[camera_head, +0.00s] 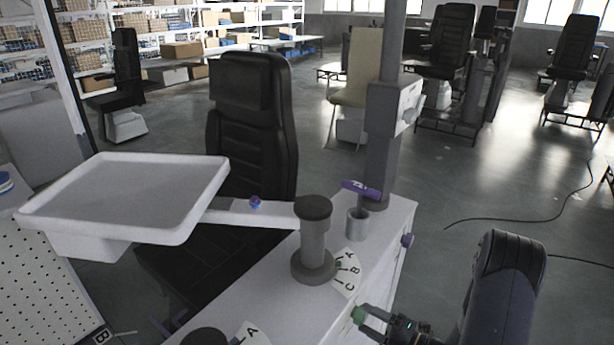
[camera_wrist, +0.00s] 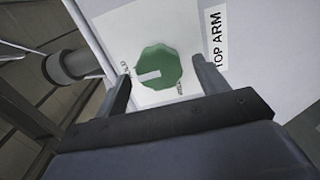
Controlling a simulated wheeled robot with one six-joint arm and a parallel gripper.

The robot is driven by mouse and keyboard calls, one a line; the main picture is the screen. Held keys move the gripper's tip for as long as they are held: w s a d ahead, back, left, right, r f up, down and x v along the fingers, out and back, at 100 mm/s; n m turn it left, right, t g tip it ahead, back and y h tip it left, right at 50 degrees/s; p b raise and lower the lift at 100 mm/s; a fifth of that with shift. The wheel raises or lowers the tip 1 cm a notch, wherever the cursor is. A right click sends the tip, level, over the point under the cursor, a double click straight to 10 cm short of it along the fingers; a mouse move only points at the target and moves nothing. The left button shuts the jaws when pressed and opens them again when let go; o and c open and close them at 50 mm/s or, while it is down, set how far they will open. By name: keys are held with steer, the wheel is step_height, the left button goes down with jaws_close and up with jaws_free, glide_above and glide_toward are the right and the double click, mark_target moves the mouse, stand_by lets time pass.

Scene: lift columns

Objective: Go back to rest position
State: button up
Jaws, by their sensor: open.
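My gripper (camera_wrist: 160,67) is open in the wrist view. Its two fingers stand apart on either side of a green faceted knob (camera_wrist: 160,70) with a white pointer mark. I cannot tell whether the fingers touch the knob. The knob sits on a white panel (camera_wrist: 110,25) beside a label reading "TOP ARM" (camera_wrist: 217,42). In the head view my gripper (camera_head: 385,322) is at the bottom, at the side of the white cabinet (camera_head: 310,315), with a green part (camera_head: 358,314) at its tip. My dark arm reaches in from the lower right.
A grey lift column (camera_head: 315,240) with a lettered dial (camera_head: 347,272) stands on the cabinet. A metal cup (camera_head: 357,222) and a taller post (camera_head: 383,150) are behind it. A white tray (camera_head: 125,190) and a black seat (camera_head: 252,130) are left. Open floor (camera_head: 530,190) lies right, with cables.

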steer(key=shift+w+a, duration=0.45)
steer(key=shift+a, duration=0.15)
steer(key=shift+s+d, duration=0.1)
steer(key=shift+d, duration=0.05)
